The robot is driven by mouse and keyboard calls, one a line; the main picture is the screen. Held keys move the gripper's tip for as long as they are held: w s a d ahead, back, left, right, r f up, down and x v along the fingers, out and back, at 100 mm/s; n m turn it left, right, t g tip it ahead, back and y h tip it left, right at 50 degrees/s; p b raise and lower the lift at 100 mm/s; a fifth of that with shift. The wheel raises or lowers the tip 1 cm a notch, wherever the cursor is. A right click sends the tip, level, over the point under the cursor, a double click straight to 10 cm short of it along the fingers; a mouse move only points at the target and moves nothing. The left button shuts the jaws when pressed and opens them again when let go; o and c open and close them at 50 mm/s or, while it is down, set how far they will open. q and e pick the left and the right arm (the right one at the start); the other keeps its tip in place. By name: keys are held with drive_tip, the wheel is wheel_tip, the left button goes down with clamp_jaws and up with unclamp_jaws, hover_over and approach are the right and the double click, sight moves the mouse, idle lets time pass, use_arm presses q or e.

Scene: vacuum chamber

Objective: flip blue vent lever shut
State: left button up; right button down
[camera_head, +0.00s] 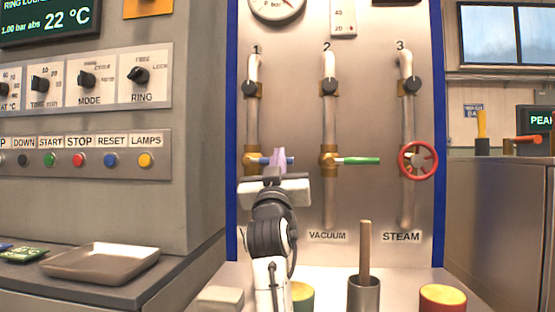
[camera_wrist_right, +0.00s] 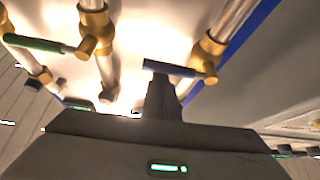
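The blue vent lever (camera_head: 266,160) sticks out level to the right from the brass valve (camera_head: 250,160) on pipe 1. In the right wrist view the blue lever (camera_wrist_right: 168,68) shows as a dark blue bar joined to its brass valve (camera_wrist_right: 208,56). My right gripper (camera_head: 279,160) is right at the lever, its fingers crossing the handle in the head view. In the wrist view its fingers (camera_wrist_right: 163,97) stand close together as one narrow column, with tips at the lever; exact contact is hard to tell. My left gripper is not in view.
To the right, a green lever (camera_head: 361,161) points level from pipe 2, and a red wheel (camera_head: 418,160) sits on pipe 3. Below stand a holder with a wooden handle (camera_head: 365,250) and a red-sided pot (camera_head: 442,298). A tray (camera_head: 102,263) lies at left.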

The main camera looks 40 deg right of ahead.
drive_tip(key=shift+f, duration=0.15)
wheel_tip(320, 180, up, 5)
drive_tip(key=p, duration=0.4)
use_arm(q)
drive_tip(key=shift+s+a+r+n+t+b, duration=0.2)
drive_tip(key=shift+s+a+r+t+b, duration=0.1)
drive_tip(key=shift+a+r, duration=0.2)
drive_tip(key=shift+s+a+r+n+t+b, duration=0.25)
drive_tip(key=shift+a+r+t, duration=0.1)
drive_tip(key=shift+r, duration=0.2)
use_arm(e)
drive_tip(key=v, duration=1.1)
drive_tip(key=shift+w+a, duration=0.15)
drive_tip(key=shift+w, duration=0.05)
drive_tip(key=shift+f, duration=0.1)
